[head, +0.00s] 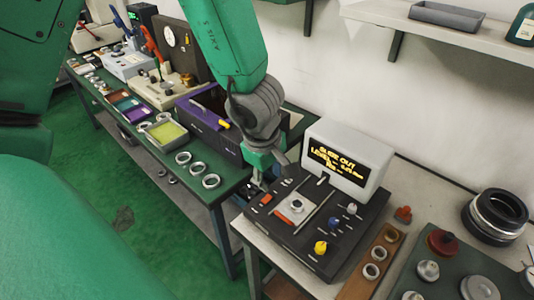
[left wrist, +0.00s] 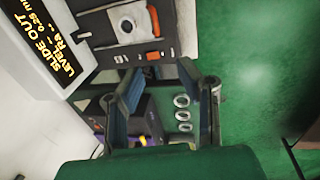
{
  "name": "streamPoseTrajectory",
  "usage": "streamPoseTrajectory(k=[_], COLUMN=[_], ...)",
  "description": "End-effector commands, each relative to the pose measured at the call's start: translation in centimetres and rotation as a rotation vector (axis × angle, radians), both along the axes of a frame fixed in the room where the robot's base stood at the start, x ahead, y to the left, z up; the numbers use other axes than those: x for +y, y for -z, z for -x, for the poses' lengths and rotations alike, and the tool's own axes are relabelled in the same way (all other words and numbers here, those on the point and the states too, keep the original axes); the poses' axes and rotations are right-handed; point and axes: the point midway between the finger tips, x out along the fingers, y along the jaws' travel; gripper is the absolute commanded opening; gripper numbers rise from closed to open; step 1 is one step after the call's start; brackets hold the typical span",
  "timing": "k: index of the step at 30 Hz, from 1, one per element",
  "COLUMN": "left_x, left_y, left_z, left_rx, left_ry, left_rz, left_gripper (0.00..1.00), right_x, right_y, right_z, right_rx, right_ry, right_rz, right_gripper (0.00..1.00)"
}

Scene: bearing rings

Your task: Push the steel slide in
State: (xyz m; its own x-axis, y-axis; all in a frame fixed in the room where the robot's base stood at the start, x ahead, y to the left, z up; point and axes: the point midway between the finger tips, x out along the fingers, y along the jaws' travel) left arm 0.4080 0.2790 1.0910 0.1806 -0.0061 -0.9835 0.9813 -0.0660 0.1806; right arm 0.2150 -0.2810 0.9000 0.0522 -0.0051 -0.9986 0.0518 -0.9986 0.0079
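The steel slide (head: 299,207) is a pale metal plate on the black instrument panel (head: 325,262), with a ring sitting on it and a red-orange strip at its front edge. It also shows in the left wrist view (left wrist: 128,24) near the top. The display (head: 337,162) reads "SLIDE OUT". My left gripper (head: 262,183) is above the panel's back left corner, to the left of the slide. In the left wrist view its two fingers (left wrist: 160,72) are apart with nothing between them; the slide lies beyond their tips. My right gripper is not in view.
An orange switch (head: 266,199) is on the panel near my left gripper; yellow, blue and white knobs stand on its right part. A wooden ring rack (head: 358,288) lies to the right.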

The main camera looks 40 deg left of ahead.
Motion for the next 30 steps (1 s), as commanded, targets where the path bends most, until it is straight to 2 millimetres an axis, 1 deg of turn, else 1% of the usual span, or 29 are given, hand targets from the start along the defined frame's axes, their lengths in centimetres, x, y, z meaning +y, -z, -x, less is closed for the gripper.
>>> streamPoseTrajectory(k=[1, 6, 12, 15, 19, 26, 28, 29, 30], left_x=[0.0, -0.1, 0.0, 0.0, 0.0, 0.0, 0.0, 0.0, 0.0], left_y=[-1.2, -4.4, -7.2, -7.9, -8.3, -8.2, -7.2, -6.2, -4.5], left_z=[0.0, 0.7, 1.2, 1.3, 1.4, 1.4, 1.3, 1.1, 0.8], left_rx=[-0.006, -0.003, -0.001, 0.001, 0.003, 0.003, 0.004, 0.005, 0.005], left_ry=[-0.008, -0.005, -0.003, -0.002, 0.0, 0.0, -0.002, -0.001, -0.003], left_rz=[0.01, 0.011, 0.007, 0.006, 0.005, 0.003, 0.001, -0.002, -0.006], left_gripper=[0.31, 0.31, 0.31, 0.31, 0.31, 0.31, 0.31, 0.31, 0.31], right_x=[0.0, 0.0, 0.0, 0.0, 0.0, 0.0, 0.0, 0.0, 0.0], right_y=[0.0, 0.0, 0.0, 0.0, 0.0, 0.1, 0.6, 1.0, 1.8], right_z=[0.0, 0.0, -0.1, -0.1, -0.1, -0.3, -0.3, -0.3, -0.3], right_rx=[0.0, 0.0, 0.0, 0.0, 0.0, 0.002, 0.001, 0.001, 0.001], right_ry=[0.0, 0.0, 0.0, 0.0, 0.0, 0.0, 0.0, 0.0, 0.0], right_rz=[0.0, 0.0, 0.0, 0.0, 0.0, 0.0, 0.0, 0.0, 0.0], right_gripper=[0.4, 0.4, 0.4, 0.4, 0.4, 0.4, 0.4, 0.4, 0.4])
